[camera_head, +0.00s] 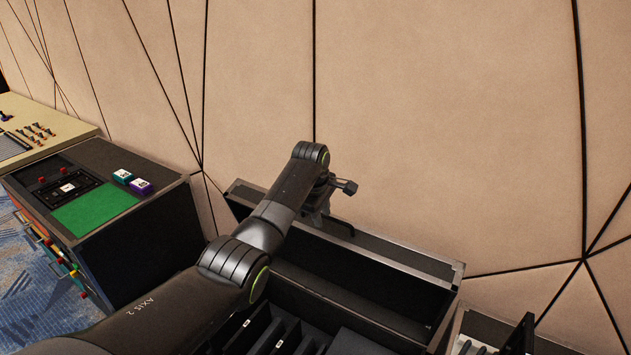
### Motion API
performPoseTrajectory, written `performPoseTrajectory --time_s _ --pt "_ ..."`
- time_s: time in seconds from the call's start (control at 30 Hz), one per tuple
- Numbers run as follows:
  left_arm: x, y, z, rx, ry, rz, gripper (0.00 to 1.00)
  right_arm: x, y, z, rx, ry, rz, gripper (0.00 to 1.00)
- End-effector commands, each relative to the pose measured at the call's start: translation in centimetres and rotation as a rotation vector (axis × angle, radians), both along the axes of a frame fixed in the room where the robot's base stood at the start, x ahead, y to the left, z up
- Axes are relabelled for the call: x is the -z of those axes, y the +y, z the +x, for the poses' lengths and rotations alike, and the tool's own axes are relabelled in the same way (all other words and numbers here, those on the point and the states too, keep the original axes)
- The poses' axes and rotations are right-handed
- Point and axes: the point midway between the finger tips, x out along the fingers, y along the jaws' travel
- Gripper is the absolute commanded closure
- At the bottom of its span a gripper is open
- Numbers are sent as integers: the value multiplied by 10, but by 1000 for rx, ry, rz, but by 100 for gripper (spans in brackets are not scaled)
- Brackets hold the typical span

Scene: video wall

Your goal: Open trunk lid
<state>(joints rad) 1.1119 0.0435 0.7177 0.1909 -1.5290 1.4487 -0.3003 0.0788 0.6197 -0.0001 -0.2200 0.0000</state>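The black trunk (378,343) is at the bottom centre, with dark dividers and compartments showing inside. Its lid (405,268), black with a grey metal rim, stands raised at the back near the wall, its hollow inner side facing me. My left arm comes in from the lower left and crosses in front of the trunk and lid. My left gripper (318,214) is at the lid's upper edge, left of its middle. Its fingers are small and dark, partly hidden by the wrist; I cannot tell whether they touch the lid. My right gripper is out of view.
A black cabinet (140,232) with a green mat (94,210) and two small boxes (131,182) stands at the left. A beige console (50,115) is behind it. Another case (473,330) is at the lower right. The panelled wall (440,120) closes off the back.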

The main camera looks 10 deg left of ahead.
Motion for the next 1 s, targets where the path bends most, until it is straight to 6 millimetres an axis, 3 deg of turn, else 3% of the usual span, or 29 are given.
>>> performPoseTrajectory --time_s 0.6,1.0 --pt "-106 10 -26 0 -3 0 72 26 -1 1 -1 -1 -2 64" --pt "-117 10 -30 0 1 -1 72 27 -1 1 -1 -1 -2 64"
